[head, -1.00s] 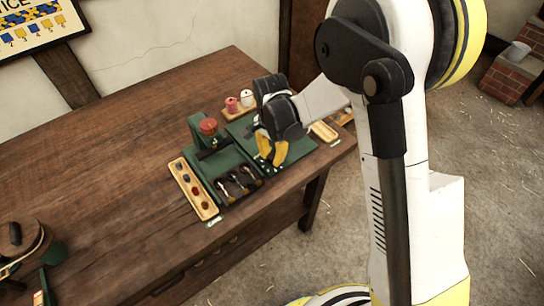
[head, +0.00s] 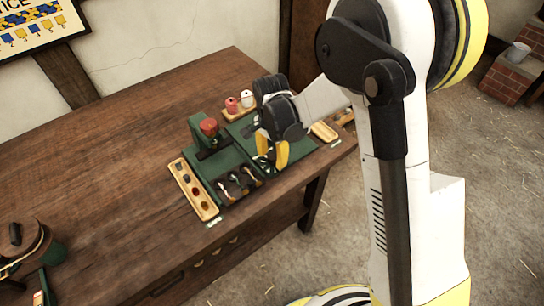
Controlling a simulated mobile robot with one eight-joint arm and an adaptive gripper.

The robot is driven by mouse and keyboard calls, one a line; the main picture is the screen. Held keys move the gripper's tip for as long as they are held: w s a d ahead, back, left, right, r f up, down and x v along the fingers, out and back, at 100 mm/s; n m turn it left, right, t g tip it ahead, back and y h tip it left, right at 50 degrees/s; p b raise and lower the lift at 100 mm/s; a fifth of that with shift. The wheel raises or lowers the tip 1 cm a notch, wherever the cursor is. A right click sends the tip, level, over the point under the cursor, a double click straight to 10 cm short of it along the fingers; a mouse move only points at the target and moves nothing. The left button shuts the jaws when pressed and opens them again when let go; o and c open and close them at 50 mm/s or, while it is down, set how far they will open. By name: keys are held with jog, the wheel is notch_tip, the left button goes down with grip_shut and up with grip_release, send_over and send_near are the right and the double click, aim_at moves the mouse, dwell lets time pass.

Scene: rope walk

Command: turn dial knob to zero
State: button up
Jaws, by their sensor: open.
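A green bench fixture (head: 228,160) stands on the wooden table. A round red knob-like part (head: 208,126) sits on its raised block at the back left; I cannot make out a scale or a zero mark, nor tell whether this is the dial knob. My gripper (head: 272,156) has yellow fingers and points down over the right part of the fixture, to the right of the red part and apart from it. It is open, and I see nothing between its fingers. The gripper hides some of the fixture beneath it.
A wooden tray (head: 209,209) with several coloured pieces lies along the fixture's left side. Several small levers or tools (head: 234,186) sit at its front. Red and white spools (head: 239,100) stand behind. The table's left middle (head: 110,170) is clear.

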aim_at(273, 157)
notch_tip(273, 157, up, 12)
dwell(0.4)
dwell(0.3)
jog(key=s+d+r+n+t, duration=0.3)
jog(key=s+d+r+n, duration=0.1)
jog(key=s+d+r, duration=0.45)
jog(key=s+d+r+n+t, duration=0.1)
jog(key=s+d+n+t, duration=0.3)
jog(key=s+d, duration=0.3)
jog(key=shift+s+r+n, duration=0.15)
jog(key=shift+s+n, duration=0.55)
jog(key=shift+s, duration=0.45)
